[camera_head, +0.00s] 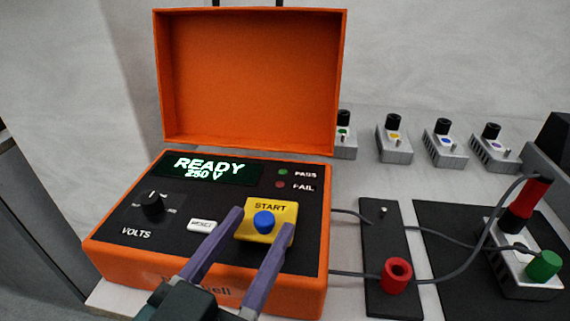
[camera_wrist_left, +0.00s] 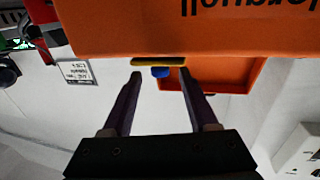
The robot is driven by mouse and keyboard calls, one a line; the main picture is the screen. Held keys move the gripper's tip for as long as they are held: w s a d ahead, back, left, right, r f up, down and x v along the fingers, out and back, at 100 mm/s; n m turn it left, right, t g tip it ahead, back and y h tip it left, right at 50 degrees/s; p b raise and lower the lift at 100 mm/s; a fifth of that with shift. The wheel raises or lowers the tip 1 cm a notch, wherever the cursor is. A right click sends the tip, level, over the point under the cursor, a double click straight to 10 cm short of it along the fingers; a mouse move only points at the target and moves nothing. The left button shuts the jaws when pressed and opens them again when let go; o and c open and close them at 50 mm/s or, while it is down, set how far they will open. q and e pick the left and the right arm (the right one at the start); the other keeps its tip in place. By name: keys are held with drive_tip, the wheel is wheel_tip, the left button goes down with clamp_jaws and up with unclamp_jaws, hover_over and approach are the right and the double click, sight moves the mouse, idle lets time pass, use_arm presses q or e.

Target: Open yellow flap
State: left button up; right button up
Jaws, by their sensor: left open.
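A yellow block marked START (camera_head: 268,208), which looks like the yellow flap, sits on the black panel of an orange tester (camera_head: 110,258). It has a round blue knob (camera_head: 263,222) on its face. It appears to lie flat on the panel. My left gripper (camera_head: 264,218) is open, its two purple fingers reaching in from below, one on each side of the blue knob. In the left wrist view the yellow piece (camera_wrist_left: 146,61) shows edge-on beyond the fingertips, with the blue knob (camera_wrist_left: 161,72) between them. I cannot tell if the fingers touch it. My right gripper is not in view.
The tester's orange lid (camera_head: 250,80) stands open behind. Its display (camera_head: 210,168) reads READY 250 V. A VOLTS dial (camera_head: 152,205) and a white button (camera_head: 203,225) are left of the flap. Cables run right to a black plate (camera_head: 385,250) with a red socket (camera_head: 396,275). Several small silver units stand behind.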

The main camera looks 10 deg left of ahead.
use_arm(q)
drive_tip(key=shift+w, duration=0.3)
clamp_jaws()
idle(0.3)
